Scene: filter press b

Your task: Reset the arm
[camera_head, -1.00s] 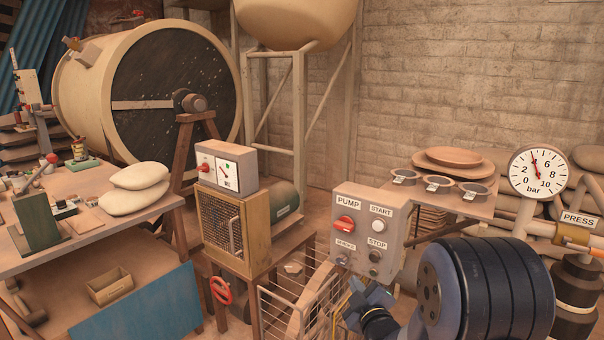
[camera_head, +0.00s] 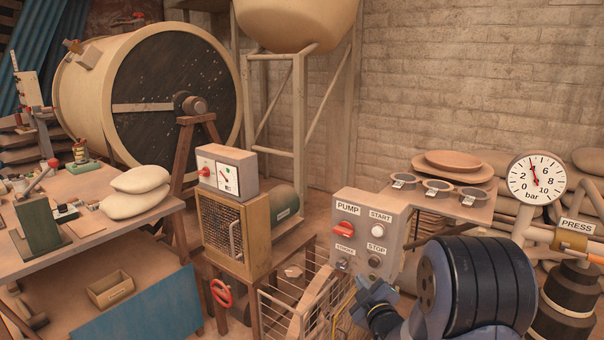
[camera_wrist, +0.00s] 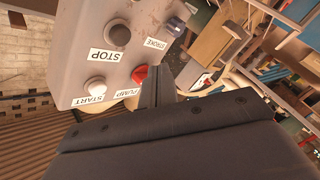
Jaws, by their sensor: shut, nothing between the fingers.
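My gripper shows in the wrist view (camera_wrist: 158,78) as dark fingers held together with nothing between them. In the head view my wrist (camera_head: 376,297) is at the lower right, below the pump control box and in front of the wire cage; the fingertips are hard to make out there. The grey pump box (camera_head: 356,258) carries a red PUMP knob (camera_head: 344,229), a white START button (camera_head: 377,231), a STROKE control and a dark STOP button. In the wrist view the box (camera_wrist: 72,62) is at upper left, close to my fingers; I cannot tell any contact.
A wire cage (camera_head: 283,305) stands below the box. A shelf with several small bowls (camera_head: 436,186) is behind it. A pressure gauge (camera_head: 536,178) and PRESS label (camera_head: 577,226) are at right. A workbench (camera_head: 90,237) is at left. Open space lies above the box.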

